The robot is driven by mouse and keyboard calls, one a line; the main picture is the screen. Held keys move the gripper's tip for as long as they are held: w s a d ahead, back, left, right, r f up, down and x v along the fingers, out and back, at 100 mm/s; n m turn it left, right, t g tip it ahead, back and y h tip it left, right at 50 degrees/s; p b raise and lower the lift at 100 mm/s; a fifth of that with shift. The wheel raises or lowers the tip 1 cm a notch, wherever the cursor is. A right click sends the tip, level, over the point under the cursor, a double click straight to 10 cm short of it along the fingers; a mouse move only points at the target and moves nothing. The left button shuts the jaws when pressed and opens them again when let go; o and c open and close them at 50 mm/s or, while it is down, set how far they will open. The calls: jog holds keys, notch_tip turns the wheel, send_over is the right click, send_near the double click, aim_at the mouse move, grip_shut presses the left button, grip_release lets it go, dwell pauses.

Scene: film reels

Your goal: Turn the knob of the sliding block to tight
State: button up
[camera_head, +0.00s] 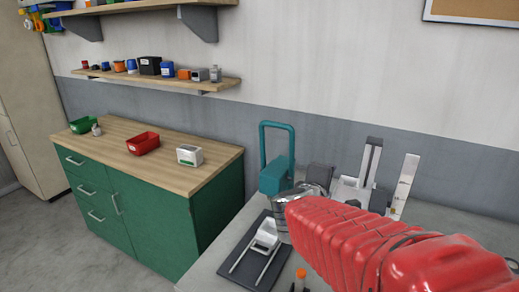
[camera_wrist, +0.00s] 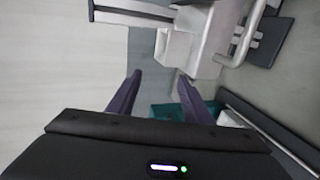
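In the wrist view my gripper (camera_wrist: 160,76) shows two dark fingers set wide apart, with nothing held between them. Beyond the fingertips is a pale block (camera_wrist: 178,46) beside a light grey metal frame (camera_wrist: 222,38) with a bent bar. I cannot tell for certain which part is the sliding block, and no knob or tight mark is readable. In the head view a grey-white stand with an upright post (camera_head: 368,165) is on the grey table, partly behind my red-sleeved arm. My fingers are not clear there.
A teal handled device (camera_head: 276,178) is at the table's back. A white piece with two rails (camera_head: 265,235) lies on a dark mat (camera_head: 243,270). A white upright plate (camera_head: 405,185) is at right. The green cabinet (camera_head: 135,215) carries a red bin (camera_head: 143,143).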

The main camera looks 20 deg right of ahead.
jog(key=s+a+r, duration=0.4)
jog(key=r, duration=0.6)
jog(key=shift+a, duration=0.35)
dwell(1.2)
dwell(0.4)
jog(key=w+d+f+g+y, duration=0.4)
jog(key=w+f+g+y, duration=0.1)
jog(key=f+g+y, duration=0.2)
jog(key=shift+w+f+g+y, duration=0.25)
jog(key=shift+f+y, duration=0.25)
jog(key=shift+y, duration=0.4)
jog(key=shift+d+f, duration=0.15)
jog(key=x, duration=1.3)
jog(key=shift+f, duration=0.35)
